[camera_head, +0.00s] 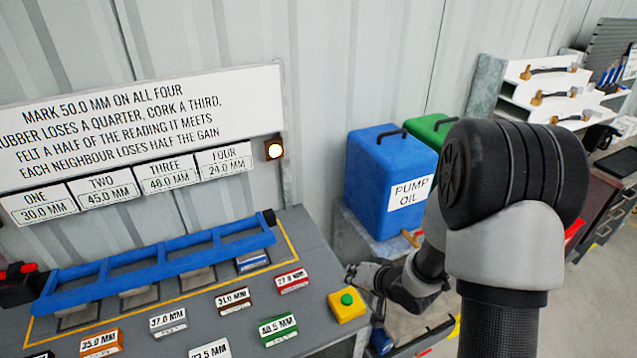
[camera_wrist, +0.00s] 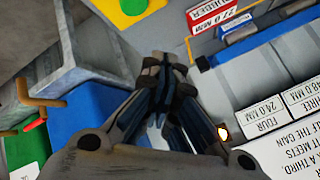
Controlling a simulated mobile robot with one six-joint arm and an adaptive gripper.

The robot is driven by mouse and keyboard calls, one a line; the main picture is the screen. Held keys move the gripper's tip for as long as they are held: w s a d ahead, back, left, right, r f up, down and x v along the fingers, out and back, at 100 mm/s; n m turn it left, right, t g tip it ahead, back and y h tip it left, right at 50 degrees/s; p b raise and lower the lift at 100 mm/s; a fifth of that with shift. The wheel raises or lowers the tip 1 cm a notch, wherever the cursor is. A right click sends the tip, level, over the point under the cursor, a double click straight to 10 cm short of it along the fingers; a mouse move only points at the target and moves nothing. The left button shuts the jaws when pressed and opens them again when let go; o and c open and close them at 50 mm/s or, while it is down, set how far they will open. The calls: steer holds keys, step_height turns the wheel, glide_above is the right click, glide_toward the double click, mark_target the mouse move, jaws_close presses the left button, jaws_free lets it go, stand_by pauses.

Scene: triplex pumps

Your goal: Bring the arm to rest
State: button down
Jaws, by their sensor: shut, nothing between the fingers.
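My gripper (camera_head: 356,275) is at the end of my arm, just above and beyond the yellow box with a green button (camera_head: 346,304) at the bench's right end. In the wrist view my gripper (camera_wrist: 166,66) has its fingertips together with nothing between them. My arm's large black and grey joint fills the right middle of the head view and hides part of what is behind it. The gripper appears clear of the bench, though the exact gap to the button box cannot be told.
The grey bench (camera_head: 250,325) carries labelled blocks and a blue rack (camera_head: 160,258). A blue pump oil can (camera_head: 385,165) and a green can (camera_head: 428,130) stand right of it. A lit lamp (camera_head: 274,149) is on the wall. White shelves (camera_head: 535,92) stand farther right.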

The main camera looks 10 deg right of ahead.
steer(key=s+d+r+n+g+h, duration=0.1)
steer(key=s+d+r+h, duration=0.25)
steer(key=r, duration=0.45)
steer(key=s+d+r+h, duration=0.2)
steer(key=s+r, duration=0.2)
steer(key=r, duration=0.5)
steer(key=s+a+r+n+g+y, duration=0.1)
steer(key=s+a+r, duration=0.2)
steer(key=s, duration=0.7)
steer(key=s+a+r+n+g, duration=0.1)
steer(key=s+a+r+n, duration=0.1)
steer(key=s, duration=0.8)
steer(key=shift+s+a+r+g+y+b, duration=0.3)
steer(key=shift+a+r+g+y, duration=0.1)
steer(key=shift+a, duration=0.3)
steer(key=shift+w, duration=0.1)
stand_by(0.6)
